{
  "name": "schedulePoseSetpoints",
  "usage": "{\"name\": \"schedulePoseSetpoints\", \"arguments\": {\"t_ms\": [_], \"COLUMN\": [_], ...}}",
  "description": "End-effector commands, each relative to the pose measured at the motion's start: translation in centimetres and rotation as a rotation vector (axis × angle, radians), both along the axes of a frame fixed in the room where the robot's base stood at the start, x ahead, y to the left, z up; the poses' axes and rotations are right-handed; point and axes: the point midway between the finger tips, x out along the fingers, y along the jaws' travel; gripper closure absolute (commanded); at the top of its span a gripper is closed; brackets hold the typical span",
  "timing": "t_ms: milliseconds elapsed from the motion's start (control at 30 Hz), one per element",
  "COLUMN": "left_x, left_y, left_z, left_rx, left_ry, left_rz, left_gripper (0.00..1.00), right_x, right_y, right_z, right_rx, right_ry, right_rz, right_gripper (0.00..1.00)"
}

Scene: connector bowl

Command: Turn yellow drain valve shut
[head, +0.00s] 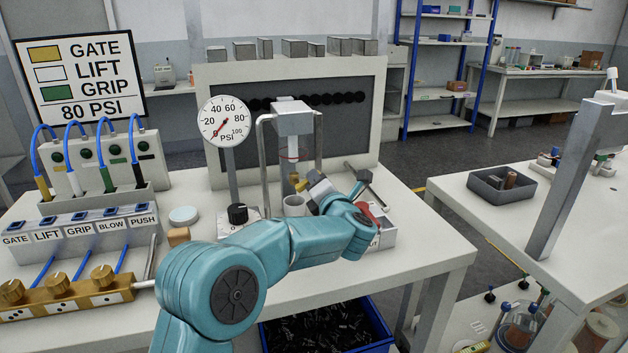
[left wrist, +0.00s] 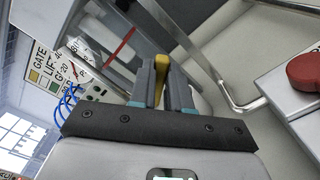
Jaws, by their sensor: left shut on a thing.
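The yellow drain valve (head: 301,184) shows as a small yellow piece below the grey block on the stand, just above a white cup. In the left wrist view the yellow valve handle (left wrist: 161,70) stands between the two fingers. My left gripper (head: 314,189) reaches it from the right, with its teal arm bent across the front of the bench. The gripper (left wrist: 162,92) is shut on the yellow handle. The fingers and wrist hide part of the valve, and its exact angle is hard to tell in the head view. My right gripper is not in view.
A pressure gauge (head: 224,122) has its red needle near 0. The white cup (head: 293,205) and a black knob (head: 238,213) are close by. A box with a red button (left wrist: 304,70) stands right of the gripper. A blue bin (head: 330,325) of black parts sits below the bench.

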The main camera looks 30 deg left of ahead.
Motion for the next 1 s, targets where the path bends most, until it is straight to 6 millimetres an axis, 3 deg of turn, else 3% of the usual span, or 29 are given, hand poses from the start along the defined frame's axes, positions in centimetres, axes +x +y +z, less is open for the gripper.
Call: {"name": "schedulePoseSetpoints", "arguments": {"t_ms": [500, 1000], "left_x": [0.6, 0.6], "left_y": [-0.5, -0.5], "left_z": [-1.8, -2.5], "left_rx": [0.282, 0.39], "left_ry": [0.33, 0.457], "left_rz": [-0.001, 0.0], "left_gripper": [1.0, 1.0], "right_x": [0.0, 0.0], "right_y": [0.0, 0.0], "right_z": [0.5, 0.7], "right_rx": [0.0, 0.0], "right_ry": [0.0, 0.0], "right_rz": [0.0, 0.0], "right_gripper": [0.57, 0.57]}}
